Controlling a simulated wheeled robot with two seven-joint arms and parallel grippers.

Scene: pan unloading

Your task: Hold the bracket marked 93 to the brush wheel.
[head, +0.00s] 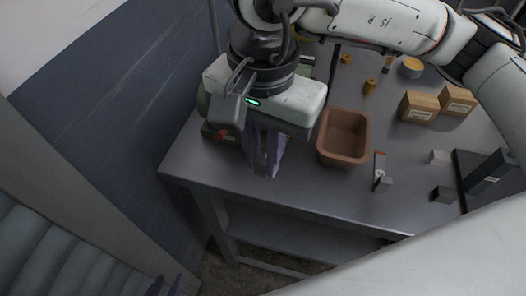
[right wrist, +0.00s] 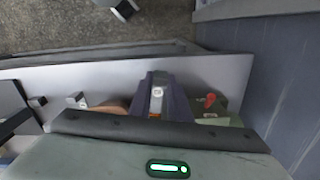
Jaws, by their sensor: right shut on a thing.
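My right gripper (head: 265,155) points down over the left end of the grey table, its purple fingers shut on a small grey bracket. In the right wrist view the bracket (right wrist: 157,93) shows between the fingers with a pale label, whose number I cannot read. A green machine body (head: 213,131) stands beside and partly behind the gripper; its red part (right wrist: 210,100) shows in the right wrist view. I cannot make out the brush wheel, or whether the bracket touches it.
A brown bin (head: 326,150) stands right of the right gripper. Small metal pieces (head: 380,171) and grey blocks (head: 439,157) lie further right, near a dark stand (head: 487,172). Two cardboard boxes (head: 419,107) stand behind. The table's front-left corner is clear.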

